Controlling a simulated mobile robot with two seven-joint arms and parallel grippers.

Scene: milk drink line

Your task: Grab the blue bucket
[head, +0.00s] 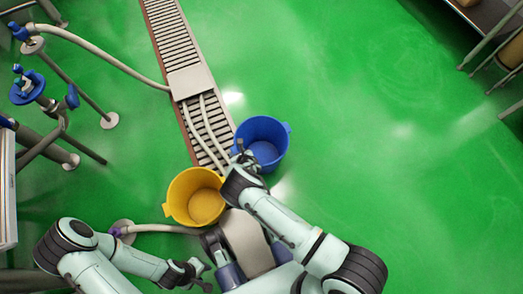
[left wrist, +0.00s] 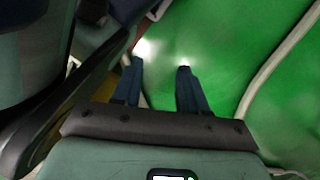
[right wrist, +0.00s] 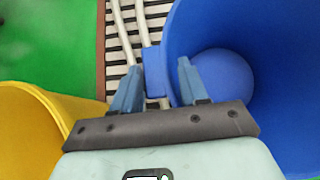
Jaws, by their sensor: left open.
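The blue bucket (head: 262,140) stands upright and open-topped on the floor, beside the drain channel. It fills the right side of the right wrist view (right wrist: 280,110). My right gripper (head: 243,156) is at the bucket's near-left rim. In the right wrist view its fingers (right wrist: 157,85) are apart, with the bucket's small blue side tab (right wrist: 153,70) between them and gaps visible on both sides. My left gripper (head: 206,277) is low in the head view, away from the blue bucket. Its fingers (left wrist: 160,88) are apart and empty over the floor.
A yellow bucket (head: 204,206) stands close to the lower left of the blue one. A slatted drain (head: 170,40) with hoses (head: 207,130) runs beside them. Pipe stands (head: 60,150) are at the left. Green floor (head: 390,150) is clear at the right.

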